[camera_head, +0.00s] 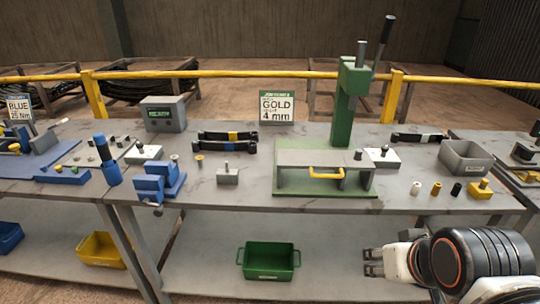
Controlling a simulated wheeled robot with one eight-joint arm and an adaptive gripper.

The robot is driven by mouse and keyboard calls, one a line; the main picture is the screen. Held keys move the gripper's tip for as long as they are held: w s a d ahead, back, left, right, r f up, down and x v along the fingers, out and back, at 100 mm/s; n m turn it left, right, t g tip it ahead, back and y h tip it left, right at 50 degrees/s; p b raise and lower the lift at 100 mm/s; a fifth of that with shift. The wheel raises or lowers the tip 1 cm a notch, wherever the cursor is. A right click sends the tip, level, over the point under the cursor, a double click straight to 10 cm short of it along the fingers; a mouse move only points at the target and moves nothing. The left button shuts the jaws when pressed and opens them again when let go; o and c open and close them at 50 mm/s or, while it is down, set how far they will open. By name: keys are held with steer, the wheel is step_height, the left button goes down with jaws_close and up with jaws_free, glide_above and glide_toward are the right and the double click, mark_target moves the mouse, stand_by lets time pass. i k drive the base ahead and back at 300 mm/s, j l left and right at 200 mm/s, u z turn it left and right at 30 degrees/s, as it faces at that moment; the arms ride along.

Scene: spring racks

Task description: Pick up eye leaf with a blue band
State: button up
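Two dark leaf bars lie one behind the other on the middle bench. The rear leaf bar (215,135) has a yellow band. The front leaf bar (215,147) has a dark blue-looking band right of its middle, too small to be sure. A third dark leaf bar (405,137) lies at the back right, and its band colour is unclear. My gripper (373,262) is at the lower right, in front of the bench and below its top, pointing left. Its two fingers look apart with nothing between them, away from all the leaf bars.
A green press (345,105) with a grey fixture (310,158) and yellow handle stands mid-bench. A blue vise (158,182) is at the front left. A gold sign (277,106) stands behind. A grey bin (465,158) is at right. A green bin (268,262) is on the lower shelf.

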mark_target(251, 146)
steer(key=i+j+z, duration=0.1)
steer(key=i+j, duration=0.2)
steer(key=i+j+z, duration=0.1)
steer(key=i+j, duration=0.15)
steer(key=j, duration=0.15)
steer(key=i+j+z, duration=0.1)
steer(key=i+j, duration=0.15)
steer(key=i+j+z, duration=0.1)
steer(key=i+j, duration=0.15)
steer(key=j, duration=0.25)
steer(key=i+j+z, duration=0.1)
steer(key=i+j, duration=0.15)
steer(key=j, duration=0.15)
